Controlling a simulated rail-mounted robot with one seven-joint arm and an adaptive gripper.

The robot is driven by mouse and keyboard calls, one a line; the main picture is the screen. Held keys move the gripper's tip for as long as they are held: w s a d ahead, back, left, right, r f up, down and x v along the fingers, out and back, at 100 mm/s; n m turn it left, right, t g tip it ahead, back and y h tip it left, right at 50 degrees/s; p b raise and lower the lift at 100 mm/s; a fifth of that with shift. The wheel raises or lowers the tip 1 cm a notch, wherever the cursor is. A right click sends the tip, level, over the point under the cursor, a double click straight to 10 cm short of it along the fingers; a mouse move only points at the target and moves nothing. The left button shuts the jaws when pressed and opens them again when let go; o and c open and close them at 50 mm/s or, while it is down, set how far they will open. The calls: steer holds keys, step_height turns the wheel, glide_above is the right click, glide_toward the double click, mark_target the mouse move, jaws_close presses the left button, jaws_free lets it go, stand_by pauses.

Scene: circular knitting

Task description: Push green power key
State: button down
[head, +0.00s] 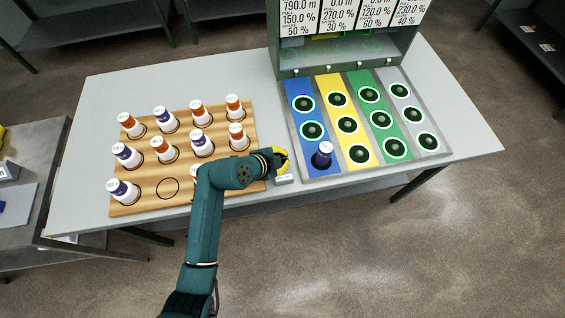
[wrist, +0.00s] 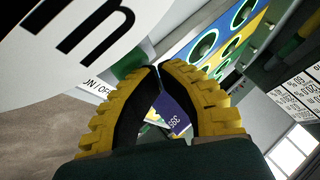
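A small pale box (head: 284,180) sits at the table's front edge, between the wooden board and the coloured panel. An ON/OFF label (wrist: 97,83) shows left of my fingers in the wrist view. My gripper (head: 284,160) is just above and behind the pale box in the head view. In the wrist view its yellow ribbed fingers (wrist: 159,68) meet at the tips, with nothing seen held. I cannot tell whether it touches the box.
A wooden board (head: 251,120) with several white-capped bobbins stands left, partly under my arm. The coloured panel (head: 293,83) with ringed holes lies right, with a purple bobbin (head: 322,154) in its blue strip. A large white disc marked "m" (wrist: 60,45) is close to the wrist camera.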

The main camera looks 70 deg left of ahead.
steer(key=shift+s+d+f, duration=0.1)
steer(key=shift+d+f, duration=0.15)
steer(key=shift+f, duration=0.3)
step_height(320, 180, up, 7)
steer(key=p, duration=0.5)
steer(key=shift+f, duration=0.2)
